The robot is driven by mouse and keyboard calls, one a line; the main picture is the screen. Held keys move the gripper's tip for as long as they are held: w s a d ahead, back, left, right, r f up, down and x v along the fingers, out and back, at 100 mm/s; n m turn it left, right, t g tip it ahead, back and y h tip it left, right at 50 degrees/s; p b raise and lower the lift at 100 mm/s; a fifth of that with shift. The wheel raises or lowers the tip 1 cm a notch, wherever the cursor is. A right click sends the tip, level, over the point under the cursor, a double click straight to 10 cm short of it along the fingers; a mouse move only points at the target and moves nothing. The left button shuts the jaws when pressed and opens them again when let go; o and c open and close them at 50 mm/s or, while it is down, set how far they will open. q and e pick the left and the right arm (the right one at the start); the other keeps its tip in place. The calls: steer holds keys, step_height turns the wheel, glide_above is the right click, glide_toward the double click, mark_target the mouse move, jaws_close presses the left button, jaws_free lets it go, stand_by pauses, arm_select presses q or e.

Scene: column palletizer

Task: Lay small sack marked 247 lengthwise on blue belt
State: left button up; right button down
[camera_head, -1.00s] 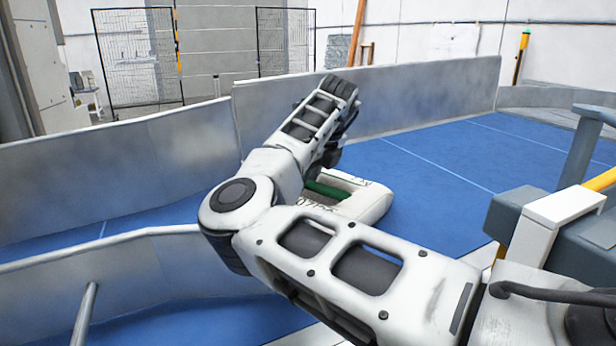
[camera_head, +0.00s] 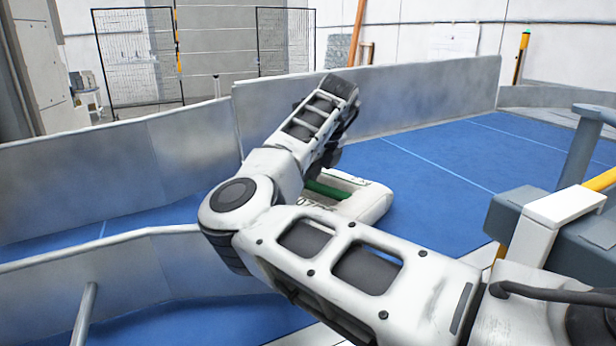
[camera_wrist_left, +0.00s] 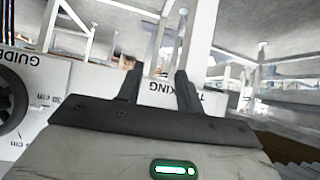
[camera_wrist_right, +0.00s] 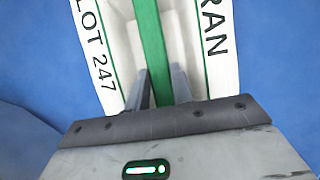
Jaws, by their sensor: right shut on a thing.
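The small white sack (camera_head: 368,203), with a green strip, sits at the blue belt (camera_head: 440,195) in the head view, partly hidden behind my right arm. In the right wrist view the sack (camera_wrist_right: 104,55) shows "LOT 247" on one side and "RAN" on the other, with blue belt around it. My right gripper (camera_wrist_right: 162,85) is shut on the sack at its green middle strip. Whether the sack's underside touches the belt is hidden. My left gripper (camera_wrist_left: 158,80) is open and empty in the left wrist view, away from the sack.
Grey metal side walls (camera_head: 400,95) border the belt at the back and left. A nearer rail (camera_head: 130,245) runs along the left front. A grey post and block with a yellow bar (camera_head: 600,180) stand at the right. The belt right of the sack is clear.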

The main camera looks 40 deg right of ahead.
mark_target(336, 172)
steer(key=shift+d, duration=0.1)
stand_by(0.3)
steer(key=shift+s+d+r, duration=0.15)
steer(key=shift+s+d, duration=0.1)
steer(key=shift+d, duration=0.75)
steer(key=shift+s+d+r, duration=0.1)
steer(key=shift+s+d, duration=0.1)
steer(key=shift+d, duration=0.8)
steer(key=shift+s+d+r, duration=0.15)
steer(key=shift+s+d, duration=0.1)
steer(key=shift+d, duration=0.5)
steer(key=shift+s+d+r, duration=0.1)
steer(key=shift+s+d, duration=0.15)
steer(key=shift+d, duration=0.5)
steer(key=shift+s+d, duration=0.15)
steer(key=shift+d, duration=0.5)
steer(key=shift+s+d, duration=0.15)
steer(key=shift+d, duration=0.45)
